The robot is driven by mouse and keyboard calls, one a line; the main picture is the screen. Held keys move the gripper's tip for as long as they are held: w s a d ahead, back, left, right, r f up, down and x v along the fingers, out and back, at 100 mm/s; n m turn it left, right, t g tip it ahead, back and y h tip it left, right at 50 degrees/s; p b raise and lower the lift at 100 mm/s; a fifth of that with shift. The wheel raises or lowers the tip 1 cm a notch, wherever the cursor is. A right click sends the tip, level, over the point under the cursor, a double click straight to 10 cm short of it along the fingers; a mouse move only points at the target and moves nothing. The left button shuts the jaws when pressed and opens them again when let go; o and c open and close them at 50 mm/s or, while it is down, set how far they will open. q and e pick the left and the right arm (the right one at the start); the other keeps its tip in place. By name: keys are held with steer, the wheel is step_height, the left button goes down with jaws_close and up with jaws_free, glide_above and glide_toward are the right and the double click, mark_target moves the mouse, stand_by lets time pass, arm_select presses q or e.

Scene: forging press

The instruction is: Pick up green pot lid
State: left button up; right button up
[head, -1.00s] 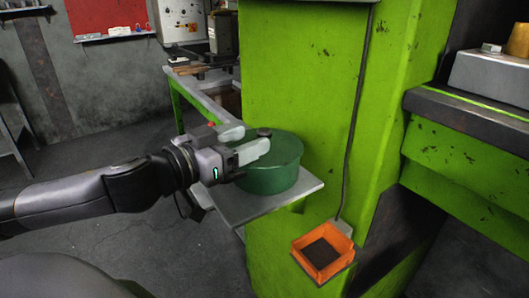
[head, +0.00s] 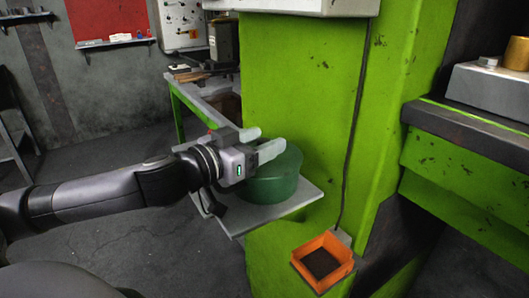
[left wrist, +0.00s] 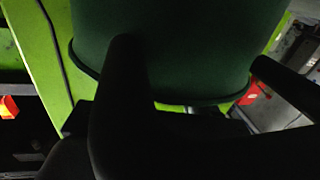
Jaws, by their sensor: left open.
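The green pot (head: 285,178) stands upright on a small grey shelf beside the green press column. Its lid is the green top (head: 292,158), partly covered by my gripper; I cannot see the lid's knob now. My left gripper (head: 270,139) is at the top of the pot, its two pale fingers apart and reaching across the lid. Whether they touch it I cannot tell. In the left wrist view, the dark green pot (left wrist: 185,45) fills the upper middle, with one dark finger in front of it and the other by its right edge. My right gripper is not in view.
The grey shelf (head: 262,217) has a little bare room at its front. An orange box (head: 323,262) sits below right, by a cable on the press column (head: 300,80). A workbench (head: 190,95) stands behind. Open floor lies left.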

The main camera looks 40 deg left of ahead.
arm_select(q)
steer(key=shift+w+d, duration=0.2)
steer(key=shift+w, duration=0.3)
steer(key=shift+c, duration=0.2)
steer(key=c, duration=1)
jaws_close()
steer(key=shift+r, duration=0.1)
